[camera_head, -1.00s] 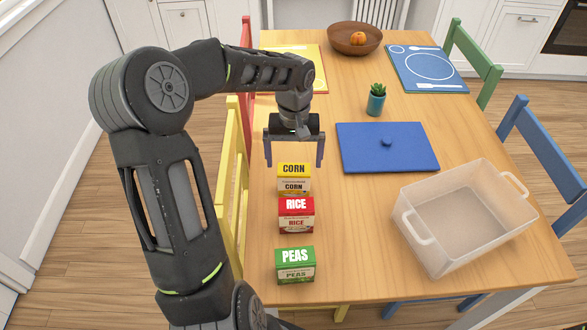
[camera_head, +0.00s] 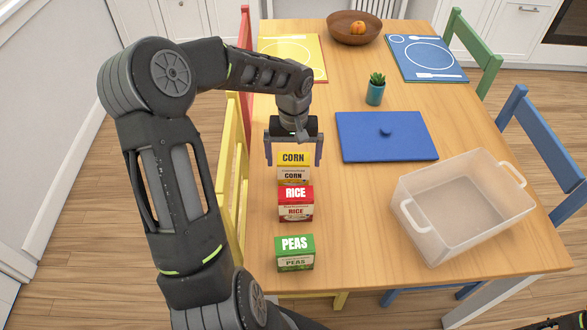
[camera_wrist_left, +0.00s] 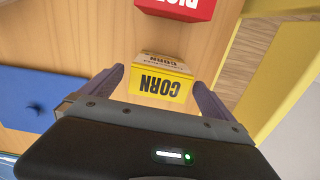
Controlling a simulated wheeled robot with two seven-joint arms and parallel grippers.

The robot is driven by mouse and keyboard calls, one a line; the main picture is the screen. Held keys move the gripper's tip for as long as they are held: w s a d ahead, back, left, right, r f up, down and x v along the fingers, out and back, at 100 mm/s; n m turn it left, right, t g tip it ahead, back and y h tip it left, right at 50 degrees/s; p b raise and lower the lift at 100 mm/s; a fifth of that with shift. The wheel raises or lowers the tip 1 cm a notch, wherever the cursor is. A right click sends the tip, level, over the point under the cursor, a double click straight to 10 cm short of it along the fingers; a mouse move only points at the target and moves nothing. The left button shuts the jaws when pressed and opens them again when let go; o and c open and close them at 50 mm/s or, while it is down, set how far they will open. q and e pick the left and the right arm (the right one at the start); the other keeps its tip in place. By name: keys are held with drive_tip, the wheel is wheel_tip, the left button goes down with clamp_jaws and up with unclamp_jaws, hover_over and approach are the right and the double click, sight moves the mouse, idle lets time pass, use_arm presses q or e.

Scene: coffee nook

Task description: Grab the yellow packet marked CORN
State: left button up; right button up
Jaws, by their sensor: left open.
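The yellow CORN packet (camera_head: 293,158) stands on the wooden table, behind the red RICE packet. My left gripper (camera_head: 294,163) is open, pointing down, with its two fingers to either side of the CORN packet in the head view. In the left wrist view the CORN packet (camera_wrist_left: 160,82) shows upside down between the fingertips of the left gripper (camera_wrist_left: 158,82), with a gap on each side. No finger visibly touches it. My right gripper is not seen.
The red RICE packet (camera_head: 296,204) and green PEAS packet (camera_head: 295,254) stand in line in front. To the right are a clear bin (camera_head: 415,222), a blue lid (camera_head: 362,150) and a potted plant (camera_head: 375,95). A yellow chair (camera_head: 232,165) stands along the left edge.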

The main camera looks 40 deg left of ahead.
use_arm(q)
drive_tip(key=shift+f, duration=2)
drive_tip(key=c, duration=1.6)
drive_tip(key=shift+r, duration=0.15)
wheel_tip(320, 180, up, 10)
drive_tip(key=shift+f, duration=0.1)
